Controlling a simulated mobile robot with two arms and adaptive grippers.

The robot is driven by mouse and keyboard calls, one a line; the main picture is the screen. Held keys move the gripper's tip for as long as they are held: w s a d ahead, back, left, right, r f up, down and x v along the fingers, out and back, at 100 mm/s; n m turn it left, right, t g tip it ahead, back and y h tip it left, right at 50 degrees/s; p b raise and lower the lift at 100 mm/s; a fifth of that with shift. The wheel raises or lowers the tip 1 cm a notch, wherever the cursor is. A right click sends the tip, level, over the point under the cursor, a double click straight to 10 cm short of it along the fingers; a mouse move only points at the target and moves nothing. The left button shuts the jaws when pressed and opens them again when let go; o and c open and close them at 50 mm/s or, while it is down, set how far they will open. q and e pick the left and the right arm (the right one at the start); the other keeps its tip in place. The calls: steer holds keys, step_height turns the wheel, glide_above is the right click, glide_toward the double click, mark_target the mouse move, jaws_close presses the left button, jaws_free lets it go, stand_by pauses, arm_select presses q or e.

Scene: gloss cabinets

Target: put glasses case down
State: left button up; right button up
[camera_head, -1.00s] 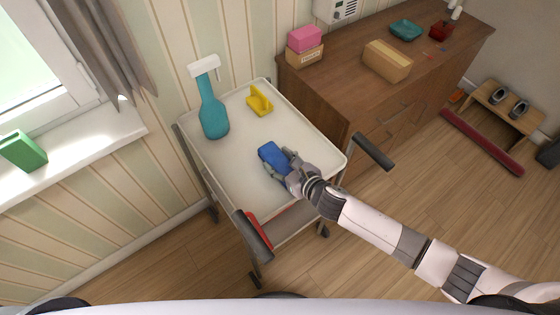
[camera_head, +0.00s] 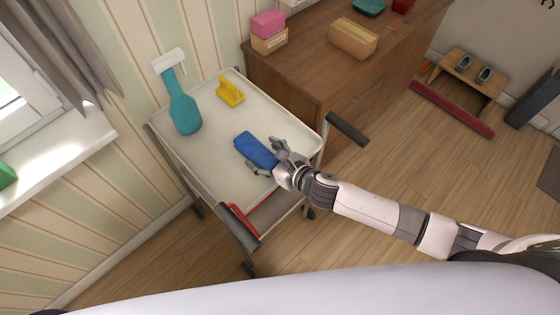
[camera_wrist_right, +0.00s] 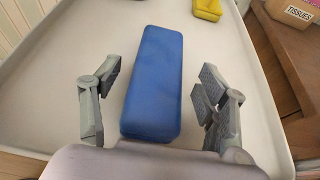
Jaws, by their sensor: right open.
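The blue glasses case (camera_head: 256,150) lies flat on the white top tray of the cart (camera_head: 205,165). In the right wrist view the case (camera_wrist_right: 154,80) lies lengthwise between the two spread fingers, with a gap on each side. My right gripper (camera_head: 268,158) is open around the near end of the case, low over the tray; it also shows in the right wrist view (camera_wrist_right: 155,95). The near end of the case is partly hidden by the gripper's palm. My left gripper is not in view.
On the tray stand a teal spray bottle (camera_head: 184,108) and a yellow object (camera_head: 230,92). A wooden cabinet (camera_head: 300,75) with a cardboard box (camera_head: 353,38) and a pink block (camera_head: 268,24) stands behind. The tray's left front part is clear.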

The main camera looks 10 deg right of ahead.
steer(key=v, duration=0.8)
steer(key=shift+s, duration=0.15)
steer(key=shift+r, duration=0.1)
